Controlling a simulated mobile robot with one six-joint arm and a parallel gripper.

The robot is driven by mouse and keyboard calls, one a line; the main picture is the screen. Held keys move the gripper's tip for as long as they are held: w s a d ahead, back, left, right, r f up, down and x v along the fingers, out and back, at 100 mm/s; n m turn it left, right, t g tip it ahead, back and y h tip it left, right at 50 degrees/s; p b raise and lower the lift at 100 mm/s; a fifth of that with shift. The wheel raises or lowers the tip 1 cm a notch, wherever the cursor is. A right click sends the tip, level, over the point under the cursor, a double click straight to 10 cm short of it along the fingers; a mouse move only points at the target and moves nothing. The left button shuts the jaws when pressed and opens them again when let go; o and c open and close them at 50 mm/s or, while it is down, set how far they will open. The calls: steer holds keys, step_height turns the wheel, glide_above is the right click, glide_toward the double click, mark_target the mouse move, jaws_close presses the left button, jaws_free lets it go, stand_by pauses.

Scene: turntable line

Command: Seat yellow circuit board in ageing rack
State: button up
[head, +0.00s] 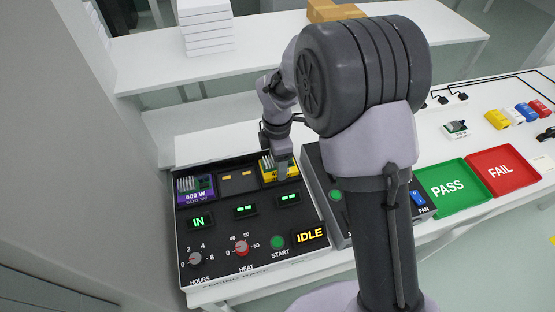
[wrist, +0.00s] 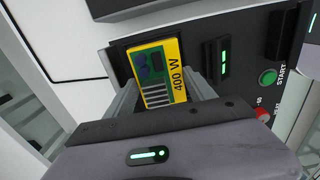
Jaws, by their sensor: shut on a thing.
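The yellow circuit board (wrist: 159,75), marked 400 W, is between the jaws of my gripper (wrist: 160,95), which is shut on it. In the head view the yellow board (head: 279,168) is at the right end of the ageing rack's (head: 215,252) back row, under my gripper (head: 282,160). I cannot tell whether it is fully down in its slot. A purple 600 W board (head: 196,189) stands in the left slot, above a display reading IN. The middle slot (head: 240,178) is empty, with two small amber marks. The rack's status display (head: 310,235) reads IDLE.
Right of the rack are a second dark unit with a FAN switch (head: 418,198), a green PASS tray (head: 449,186) and a red FAIL tray (head: 502,170). Small coloured parts (head: 498,119) lie behind the trays. White boxes (head: 206,28) stand on the shelf behind.

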steer(key=shift+f, duration=0.1)
stand_by(0.3)
steer(key=shift+f, duration=0.4)
steer(key=shift+f, duration=0.1)
stand_by(0.5)
steer(key=o, duration=1.7)
step_height(320, 180, up, 18)
steer(key=p, duration=0.6)
steer(key=shift+f, duration=0.25)
